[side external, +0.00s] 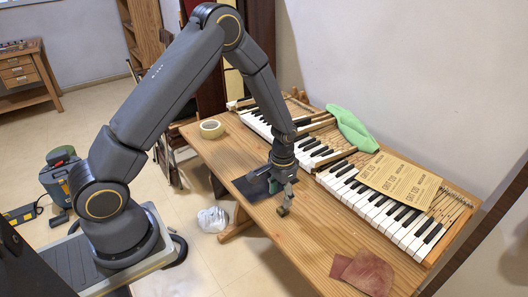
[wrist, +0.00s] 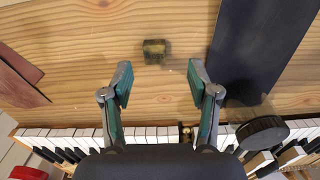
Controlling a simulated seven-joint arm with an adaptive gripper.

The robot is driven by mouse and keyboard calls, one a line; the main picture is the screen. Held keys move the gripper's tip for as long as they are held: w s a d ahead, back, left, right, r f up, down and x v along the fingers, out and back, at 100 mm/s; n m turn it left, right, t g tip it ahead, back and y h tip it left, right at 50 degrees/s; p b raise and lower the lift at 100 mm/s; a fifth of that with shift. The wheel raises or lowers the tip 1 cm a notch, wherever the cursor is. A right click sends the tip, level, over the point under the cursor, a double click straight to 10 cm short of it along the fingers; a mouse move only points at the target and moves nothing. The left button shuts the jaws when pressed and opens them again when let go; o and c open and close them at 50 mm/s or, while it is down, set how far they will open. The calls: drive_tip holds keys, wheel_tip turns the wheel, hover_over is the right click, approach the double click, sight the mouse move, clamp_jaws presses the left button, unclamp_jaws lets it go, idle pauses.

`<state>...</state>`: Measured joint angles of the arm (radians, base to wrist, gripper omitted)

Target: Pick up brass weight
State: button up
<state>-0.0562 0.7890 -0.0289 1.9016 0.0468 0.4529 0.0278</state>
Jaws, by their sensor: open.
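The brass weight (wrist: 155,52) is a small dark, yellowish block on the wooden table. In the wrist view it lies beyond the fingertips, roughly centred between the two fingers and apart from them. It also shows in the side external view (side external: 283,211), just below my gripper (side external: 285,189). My gripper also shows in the wrist view (wrist: 159,80), with its two teal-and-grey fingers spread and nothing between the tips. The height of the fingers above the table is hard to judge.
A dark mat (wrist: 258,45) lies beside the weight. A brown leather piece (side external: 364,272) and tape roll (side external: 211,128) lie on the table (side external: 285,247).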

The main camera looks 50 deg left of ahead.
sight(282, 210)
drive_tip(key=shift+w+d+f, duration=0.1)
drive_tip(key=shift+d+f, duration=0.1)
drive_tip(key=shift+f, duration=1.2)
drive_tip(key=shift+d+f, duration=0.15)
drive_tip(key=shift+f, duration=1.2)
clamp_jaws()
